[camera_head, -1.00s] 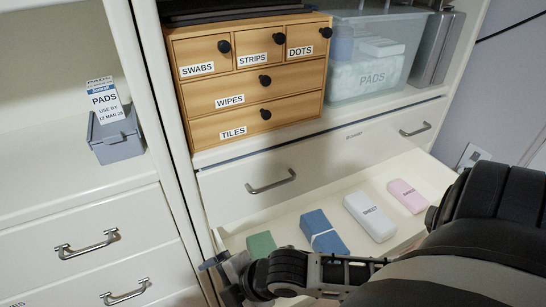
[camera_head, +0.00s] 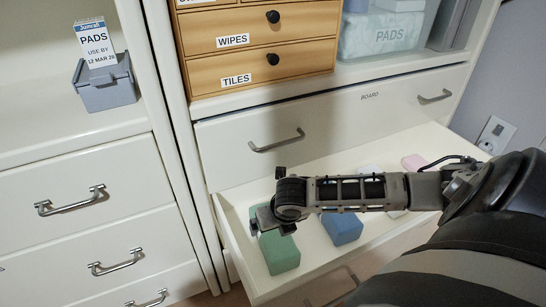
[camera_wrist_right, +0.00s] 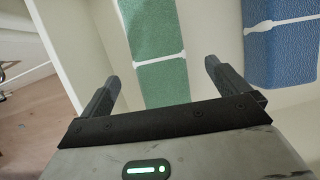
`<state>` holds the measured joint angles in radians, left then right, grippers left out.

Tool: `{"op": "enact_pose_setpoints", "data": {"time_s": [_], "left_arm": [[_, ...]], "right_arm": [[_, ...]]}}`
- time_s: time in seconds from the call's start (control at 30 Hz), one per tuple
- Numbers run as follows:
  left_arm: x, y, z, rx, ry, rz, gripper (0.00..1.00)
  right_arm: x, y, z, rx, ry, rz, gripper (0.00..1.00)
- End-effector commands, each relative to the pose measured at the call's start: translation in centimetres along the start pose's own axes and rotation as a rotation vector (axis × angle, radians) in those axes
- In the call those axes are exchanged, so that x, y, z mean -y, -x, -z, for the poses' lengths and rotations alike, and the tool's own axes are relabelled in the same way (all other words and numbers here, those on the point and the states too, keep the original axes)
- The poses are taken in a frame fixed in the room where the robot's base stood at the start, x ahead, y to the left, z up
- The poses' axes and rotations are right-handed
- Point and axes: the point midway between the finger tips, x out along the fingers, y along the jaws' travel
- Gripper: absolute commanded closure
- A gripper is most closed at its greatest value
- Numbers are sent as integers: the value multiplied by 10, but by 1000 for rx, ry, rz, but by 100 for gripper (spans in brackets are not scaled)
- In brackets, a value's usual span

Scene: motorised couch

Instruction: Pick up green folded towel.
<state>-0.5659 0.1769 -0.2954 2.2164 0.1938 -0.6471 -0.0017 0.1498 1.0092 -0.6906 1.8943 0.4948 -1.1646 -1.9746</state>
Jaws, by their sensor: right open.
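The green folded towel (camera_head: 280,250) lies at the left end of the open drawer (camera_head: 310,245). In the right wrist view the green towel (camera_wrist_right: 155,52) has a thin white band across it. My right gripper (camera_head: 266,218) is over the towel's far end and partly hides it. In the right wrist view the gripper's two fingers (camera_wrist_right: 160,75) are apart, with the towel beyond and between them and nothing held. I cannot tell the exact height of the fingers above the towel. My left gripper is not in view.
A blue folded towel (camera_head: 342,228) lies just right of the green one, also seen in the right wrist view (camera_wrist_right: 282,45). A pink one (camera_head: 413,161) is farther right. The drawer's left wall (camera_head: 236,240) is close to the green towel. A wooden drawer box (camera_head: 262,50) stands above.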

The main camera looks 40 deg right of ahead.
Motion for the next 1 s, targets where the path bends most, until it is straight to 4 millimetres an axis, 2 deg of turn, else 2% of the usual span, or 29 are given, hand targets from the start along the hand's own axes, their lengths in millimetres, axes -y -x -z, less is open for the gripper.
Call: {"op": "enact_pose_setpoints", "data": {"time_s": [0.03,0.27,0.37,0.5,0.63,0.83,0.87,1.0], "left_arm": [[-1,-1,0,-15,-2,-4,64],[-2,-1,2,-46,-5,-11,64],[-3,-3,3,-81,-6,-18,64],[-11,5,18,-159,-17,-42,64],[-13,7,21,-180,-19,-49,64],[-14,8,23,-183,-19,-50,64],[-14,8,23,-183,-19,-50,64],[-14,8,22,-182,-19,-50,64]], "right_arm": [[0,-9,0,1,-2,-1,0],[-1,-24,1,1,-2,-2,0],[-2,-42,3,0,-3,-2,0],[-3,-61,3,2,-3,-1,0],[-3,-68,2,2,0,-2,0],[-3,-67,1,2,1,-2,0],[-3,-67,1,2,1,-1,3],[-2,-67,2,2,1,-1,42]]}}
